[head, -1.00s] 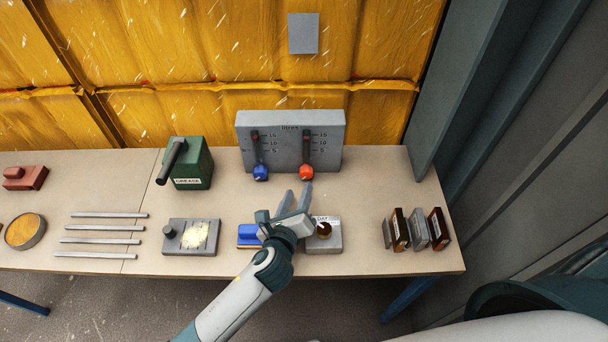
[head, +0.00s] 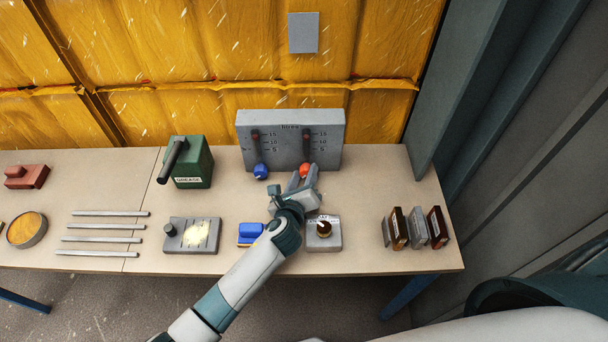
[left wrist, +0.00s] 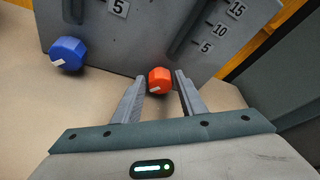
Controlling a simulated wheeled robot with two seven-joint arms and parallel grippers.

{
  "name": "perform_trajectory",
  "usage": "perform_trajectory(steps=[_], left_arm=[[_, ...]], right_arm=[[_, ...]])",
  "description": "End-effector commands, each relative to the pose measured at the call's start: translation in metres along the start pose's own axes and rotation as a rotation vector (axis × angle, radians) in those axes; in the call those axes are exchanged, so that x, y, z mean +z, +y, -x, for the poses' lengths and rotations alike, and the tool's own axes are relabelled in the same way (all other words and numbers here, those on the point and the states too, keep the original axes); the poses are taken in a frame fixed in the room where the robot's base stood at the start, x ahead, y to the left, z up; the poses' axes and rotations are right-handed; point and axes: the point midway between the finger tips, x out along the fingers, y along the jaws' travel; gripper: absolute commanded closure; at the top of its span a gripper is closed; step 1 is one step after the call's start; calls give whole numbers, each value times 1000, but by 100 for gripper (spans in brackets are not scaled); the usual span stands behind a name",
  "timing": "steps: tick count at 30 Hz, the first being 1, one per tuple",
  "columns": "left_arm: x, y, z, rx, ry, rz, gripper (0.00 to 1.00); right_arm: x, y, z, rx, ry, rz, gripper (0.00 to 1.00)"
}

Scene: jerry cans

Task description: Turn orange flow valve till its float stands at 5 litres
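The grey flow panel (head: 281,130) stands upright at the back of the bench, with two gauge tubes marked 5, 10 and 15. The orange valve (head: 305,170) is at the foot of the right tube. In the left wrist view the orange valve (left wrist: 160,80) shows between the fingertips, with a white mark on its face. My left gripper (head: 302,178) is open, its fingers pointing at the valve. The blue valve (head: 261,172) sits to the left, under the other tube. The float's level in the right tube (head: 307,144) is too small to read surely. My right gripper is not in view.
A green grease box (head: 191,162) stands left of the panel. In front are a grey dial box (head: 190,237), a blue block (head: 250,233) and a grey box with a brown knob (head: 323,242). Several small slabs (head: 418,229) stand at the right.

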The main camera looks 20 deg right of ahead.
Motion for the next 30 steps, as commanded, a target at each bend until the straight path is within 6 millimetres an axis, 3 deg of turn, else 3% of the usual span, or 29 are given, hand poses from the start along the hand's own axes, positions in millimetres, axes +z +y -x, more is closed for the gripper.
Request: perform_trajectory(steps=[2, 5, 6, 11, 21, 29, 30], left_arm=[[0, 0, 0, 0, 0, 0, 67], [0, 0, 0, 0, 0, 0, 91], [0, 0, 0, 0, 0, 0, 93], [-1, 1, 0, -7, 0, 18, 93], [-2, 3, 0, -93, 1, 226, 93], [-1, 3, 0, -95, 1, 231, 93], [-1, 3, 0, -95, 1, 231, 63]], right_arm=[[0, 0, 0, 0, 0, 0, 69], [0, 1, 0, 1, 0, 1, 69], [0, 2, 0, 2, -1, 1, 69], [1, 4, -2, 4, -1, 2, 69], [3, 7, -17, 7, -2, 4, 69], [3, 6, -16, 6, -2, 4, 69], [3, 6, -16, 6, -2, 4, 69]])
